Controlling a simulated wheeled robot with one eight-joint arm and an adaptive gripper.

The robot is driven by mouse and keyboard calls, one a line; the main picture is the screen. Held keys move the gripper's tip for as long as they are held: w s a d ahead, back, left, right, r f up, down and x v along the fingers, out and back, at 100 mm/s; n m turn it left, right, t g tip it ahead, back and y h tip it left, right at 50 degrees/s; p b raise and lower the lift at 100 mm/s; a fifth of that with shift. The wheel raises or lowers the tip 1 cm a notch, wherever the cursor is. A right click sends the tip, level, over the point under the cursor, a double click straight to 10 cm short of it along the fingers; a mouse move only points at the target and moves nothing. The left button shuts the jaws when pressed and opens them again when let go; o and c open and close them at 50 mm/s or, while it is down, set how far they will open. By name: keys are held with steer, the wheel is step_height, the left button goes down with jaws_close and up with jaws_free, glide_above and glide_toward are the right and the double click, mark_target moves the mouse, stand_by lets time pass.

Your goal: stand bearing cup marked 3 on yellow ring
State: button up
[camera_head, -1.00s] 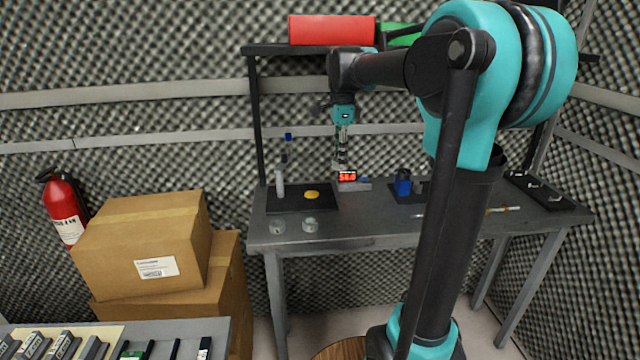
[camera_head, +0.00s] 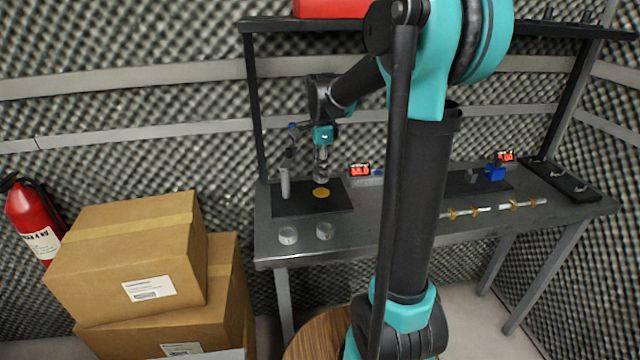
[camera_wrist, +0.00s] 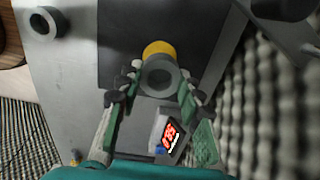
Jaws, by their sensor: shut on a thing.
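My gripper (camera_head: 321,172) points down over the black mat at the left of the workbench. In the wrist view its fingers (camera_wrist: 157,85) are shut on a grey cup (camera_wrist: 160,77) with a round open top. The yellow ring (camera_head: 321,193) lies on the mat just in front of and below the gripper in the head view. In the wrist view it (camera_wrist: 158,47) shows past the cup's rim, partly covered by it. I cannot tell whether the cup touches the mat. No number is readable on the cup.
Two other grey cups (camera_head: 288,235) (camera_head: 325,231) stand on the bench's front edge. A grey post (camera_head: 285,184) stands on the mat's left. A red-lit display (camera_head: 360,170) is right of the gripper. Cardboard boxes (camera_head: 130,255) are at the left.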

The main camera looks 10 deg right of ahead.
mark_target(321, 192)
steer(key=shift+f, duration=2.35)
steer(key=o, duration=1.2)
steer(key=shift+f, duration=0.1)
steer(key=shift+o, duration=0.2)
step_height(321, 192, up, 12)
